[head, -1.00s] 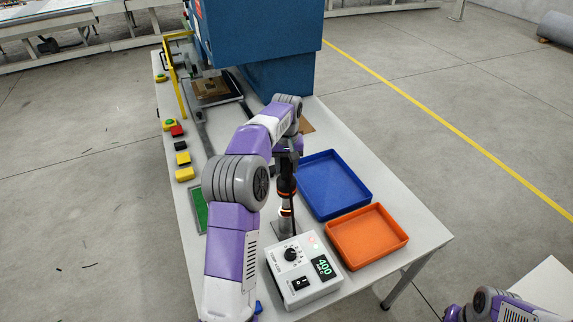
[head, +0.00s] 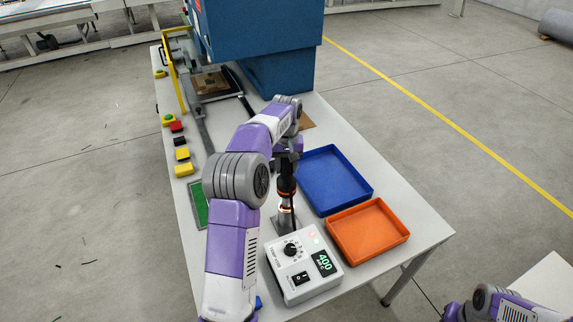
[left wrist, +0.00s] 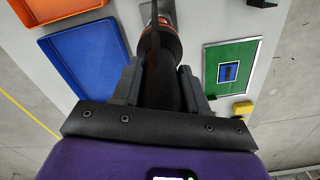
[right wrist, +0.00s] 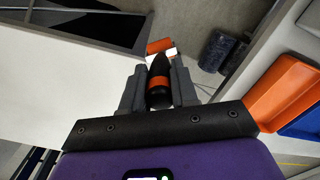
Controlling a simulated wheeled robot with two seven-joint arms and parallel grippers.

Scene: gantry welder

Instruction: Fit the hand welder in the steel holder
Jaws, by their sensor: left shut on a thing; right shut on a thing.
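The hand welder (head: 286,186), black with an orange ring, is held upright in my left gripper (head: 288,156), over the steel holder (head: 283,222) behind the control box. Its lower end is at the holder's top; I cannot tell how far it sits inside. In the left wrist view the welder (left wrist: 164,42) is between the closed fingers and hides most of the holder. In the right wrist view my right gripper (right wrist: 159,74) is shut on a black tool (right wrist: 160,83) with an orange band, away from the bench; its fingers are outside the head view.
The white control box (head: 302,268) reading 400 stands just in front of the holder. A blue tray (head: 333,182) and an orange tray (head: 368,232) lie to the right. A green board (head: 199,203) lies left, partly behind my arm. The blue machine (head: 262,50) is at the back.

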